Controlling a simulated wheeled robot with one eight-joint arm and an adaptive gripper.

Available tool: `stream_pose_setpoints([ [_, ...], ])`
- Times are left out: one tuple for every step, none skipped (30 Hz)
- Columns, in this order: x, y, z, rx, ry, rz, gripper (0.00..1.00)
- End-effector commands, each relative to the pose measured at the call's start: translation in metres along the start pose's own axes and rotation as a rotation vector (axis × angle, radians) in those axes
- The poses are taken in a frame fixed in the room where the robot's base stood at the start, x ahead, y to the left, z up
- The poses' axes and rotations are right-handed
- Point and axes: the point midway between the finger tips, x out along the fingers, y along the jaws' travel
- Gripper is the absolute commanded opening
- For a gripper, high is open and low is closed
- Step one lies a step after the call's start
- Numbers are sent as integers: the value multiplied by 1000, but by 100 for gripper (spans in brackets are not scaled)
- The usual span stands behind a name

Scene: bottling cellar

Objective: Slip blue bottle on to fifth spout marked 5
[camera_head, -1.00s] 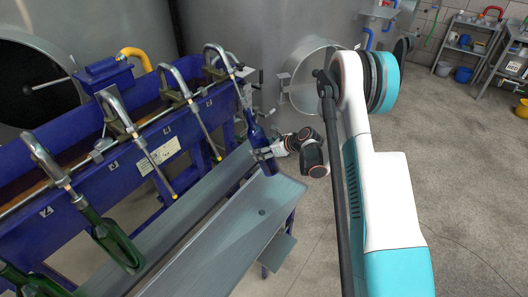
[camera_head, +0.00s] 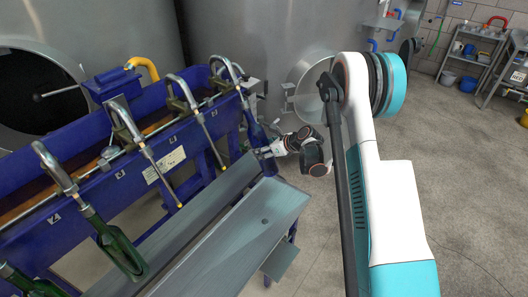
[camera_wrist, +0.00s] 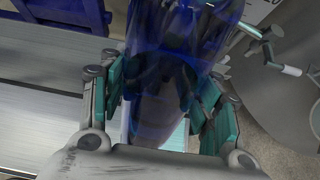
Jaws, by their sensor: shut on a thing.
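The blue bottle (camera_head: 257,133) is held at the far end of the filler, close under the farthest spout (camera_head: 229,73), fifth along the row; its number is not readable. The bottle stands nearly upright, neck up, by that spout's thin tube. I cannot tell whether the tube is inside the neck. My gripper (camera_head: 264,153) is shut on the bottle from the right. In the wrist view, the bottle (camera_wrist: 180,55) fills the space between my green-padded fingers (camera_wrist: 160,110); its neck and the spout are out of sight.
Green bottles hang at the near spouts, one (camera_head: 122,252) on the second. The third spout (camera_head: 127,124) and fourth spout (camera_head: 184,92) are empty. A grey metal shelf (camera_head: 235,240) runs below.

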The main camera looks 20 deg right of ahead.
Motion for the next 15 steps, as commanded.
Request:
stream_pose_setpoints([
  [-1,0,4,0,-1,0,18],
  [-1,0,5,0,-1,0,18],
  [-2,0,7,1,-1,0,18],
  [-2,0,9,1,-1,0,18],
  [-2,0,10,1,-1,0,18],
  [-3,0,12,1,-1,0,18],
  [-3,0,13,0,-1,0,18],
  [-4,0,15,0,-1,-1,18],
  [-4,0,17,0,-1,-1,18],
  [-4,0,18,0,-1,-1,18],
  [-4,0,19,0,-1,-1,18],
  [-5,0,21,0,-1,-1,18],
  [-5,0,23,0,-2,-1,18],
  [-5,0,24,0,-2,-1,18],
  [-6,0,26,0,-2,-1,18],
])
